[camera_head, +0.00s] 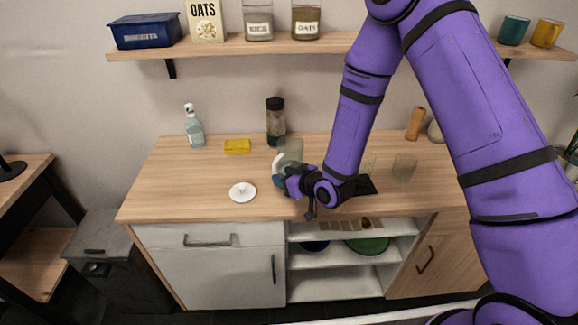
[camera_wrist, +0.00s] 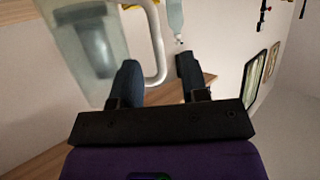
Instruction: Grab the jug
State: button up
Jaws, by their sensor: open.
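The jug (camera_head: 291,147) is a clear, greyish container with a white handle, standing on the wooden counter near its middle. My arm and gripper hide part of it in the head view. In the wrist view the jug (camera_wrist: 85,55) fills the upper left, with its white handle (camera_wrist: 161,55) to the right of the body. My gripper (camera_wrist: 160,72) is open. In that view the handle lies between the two fingers, with the left finger on the side toward the jug's body. I cannot tell whether either finger touches it. In the head view my gripper (camera_head: 281,178) is at the jug's near side.
A white round lid-like disc (camera_head: 242,192) lies left of my gripper. A spray bottle (camera_head: 194,126), a yellow sponge (camera_head: 237,146) and a dark-capped bottle (camera_head: 275,120) stand behind. A glass (camera_head: 404,167) is to the right. A shelf (camera_head: 230,47) runs above. The counter's left front is clear.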

aim_at(274, 172)
jog(key=x, duration=0.5)
jog(key=shift+w+r, duration=0.15)
grip_shut()
